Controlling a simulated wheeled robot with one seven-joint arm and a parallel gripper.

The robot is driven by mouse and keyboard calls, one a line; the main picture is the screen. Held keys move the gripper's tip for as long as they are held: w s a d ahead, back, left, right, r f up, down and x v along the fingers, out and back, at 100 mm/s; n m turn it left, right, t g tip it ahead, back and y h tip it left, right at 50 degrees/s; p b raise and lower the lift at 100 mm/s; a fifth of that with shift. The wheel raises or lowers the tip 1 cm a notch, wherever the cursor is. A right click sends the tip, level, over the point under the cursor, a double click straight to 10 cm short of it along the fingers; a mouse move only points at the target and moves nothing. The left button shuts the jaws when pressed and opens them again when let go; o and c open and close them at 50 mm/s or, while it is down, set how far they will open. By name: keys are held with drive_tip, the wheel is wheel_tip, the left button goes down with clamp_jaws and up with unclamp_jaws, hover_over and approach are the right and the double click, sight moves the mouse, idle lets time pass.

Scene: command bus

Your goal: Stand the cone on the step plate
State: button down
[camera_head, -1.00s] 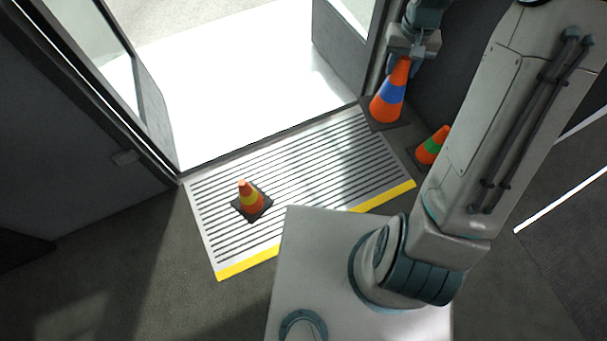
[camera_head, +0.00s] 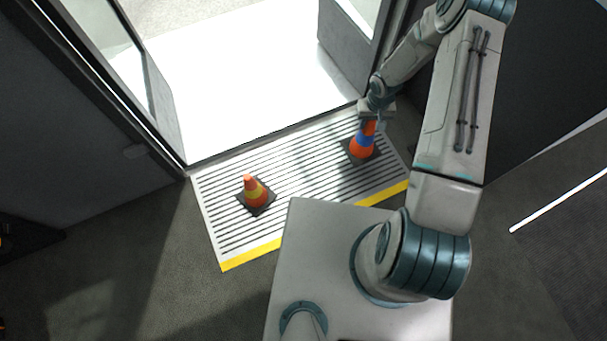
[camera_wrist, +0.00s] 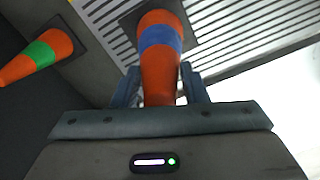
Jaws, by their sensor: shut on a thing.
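An orange cone with a blue band (camera_head: 363,146) is upright over the right part of the striped step plate (camera_head: 297,180). My gripper (camera_head: 368,120) is shut on its upper part. In the wrist view the blue-banded cone (camera_wrist: 160,60) sits between my two fingers (camera_wrist: 160,92), its dark square base against the plate's stripes. I cannot tell whether the base touches the plate. An orange cone with a yellow band (camera_head: 255,192) stands on the left part of the plate.
An orange cone with a green band (camera_wrist: 38,55) is on the dark floor, left in the wrist view; my arm hides it in the head view. A bright open doorway (camera_head: 260,90) lies behind the plate. The plate has a yellow front edge (camera_head: 250,255).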

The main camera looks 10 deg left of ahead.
drive_tip(key=s+a+f+b, duration=0.4)
drive_tip(key=a+f+b, duration=0.2)
drive_tip(key=a+f, duration=0.5)
drive_tip(key=shift+f, duration=0.15)
drive_tip(key=shift+s, duration=0.1)
drive_tip(key=shift+f, duration=0.2)
drive_tip(key=c, duration=0.8)
unclamp_jaws()
drive_tip(key=shift+c, duration=0.2)
drive_tip(key=shift+r, duration=0.1)
wheel_tip(320, 180, up, 12)
drive_tip(key=p, duration=0.4)
drive_tip(key=shift+r+p, duration=0.15)
drive_tip(key=shift+p, duration=0.25)
